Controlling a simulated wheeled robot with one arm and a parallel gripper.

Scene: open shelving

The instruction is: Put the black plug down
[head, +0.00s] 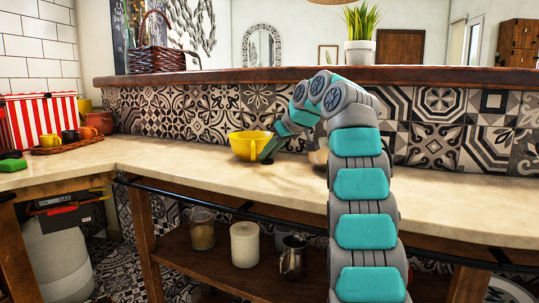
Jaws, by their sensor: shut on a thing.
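My gripper (268,153) is at the end of my teal and grey arm, low over the pale countertop (190,165), at the right side of a yellow bowl (243,146). It is shut on a small dark thing at its tips, which I take to be the black plug (266,160). The plug is tiny here and partly hidden by the fingers, so its shape is unclear. I cannot tell whether it touches the counter or the bowl.
A pale rounded object (317,157) is partly hidden behind my arm. A patterned tile wall backs the counter. Bare counter lies left of the bowl and at right.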

